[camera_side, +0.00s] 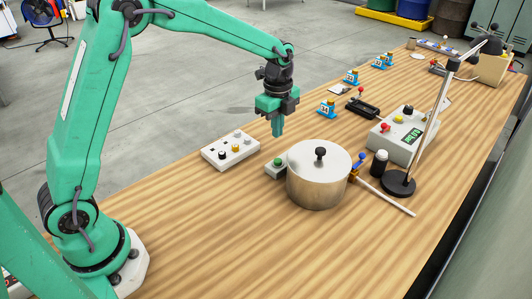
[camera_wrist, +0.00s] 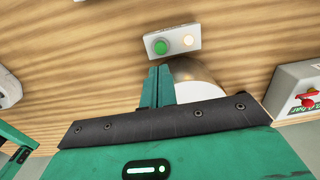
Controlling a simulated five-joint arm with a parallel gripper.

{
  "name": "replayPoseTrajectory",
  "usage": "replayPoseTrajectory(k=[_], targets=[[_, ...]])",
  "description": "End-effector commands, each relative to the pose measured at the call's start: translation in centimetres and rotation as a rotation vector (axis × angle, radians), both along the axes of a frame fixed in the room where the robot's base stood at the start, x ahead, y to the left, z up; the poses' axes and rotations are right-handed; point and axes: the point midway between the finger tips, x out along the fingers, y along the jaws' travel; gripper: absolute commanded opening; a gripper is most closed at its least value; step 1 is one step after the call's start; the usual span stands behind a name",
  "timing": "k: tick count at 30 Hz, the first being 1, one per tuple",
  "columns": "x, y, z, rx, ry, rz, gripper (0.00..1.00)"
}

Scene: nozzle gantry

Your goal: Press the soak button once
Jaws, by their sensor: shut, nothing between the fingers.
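A small grey-white box (camera_side: 270,173) with a green button (camera_side: 278,162) stands on the table against the left side of a lidded metal pot (camera_side: 318,190). In the wrist view the green button (camera_wrist: 161,47) sits beside a pale, lit-looking round spot (camera_wrist: 187,40) on the same box. No soak label is readable, so I cannot tell whether this is the soak button. My gripper (camera_side: 277,133) is shut and empty, pointing down above the table near this box. In the wrist view the closed fingers (camera_wrist: 156,70) appear just below the box, apart from the green button.
A white panel (camera_side: 218,160) with several knobs lies left of my gripper. A control box (camera_side: 399,150) with a green display, a stand (camera_side: 398,184), a dark bottle (camera_side: 379,163) and a rod (camera_side: 390,198) are right of the pot. Bare table lies in front.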

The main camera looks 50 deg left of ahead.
Motion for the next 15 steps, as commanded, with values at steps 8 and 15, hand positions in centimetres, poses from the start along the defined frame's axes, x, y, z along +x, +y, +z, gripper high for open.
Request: replayPoseTrajectory(k=[8, 15], targets=[[0.0, 0.1, 3.6, 0.0, -0.002, 0.0, 0.0], [0.0, 0.1, 4.5, 0.0, -0.001, 0.0, 0.0]])
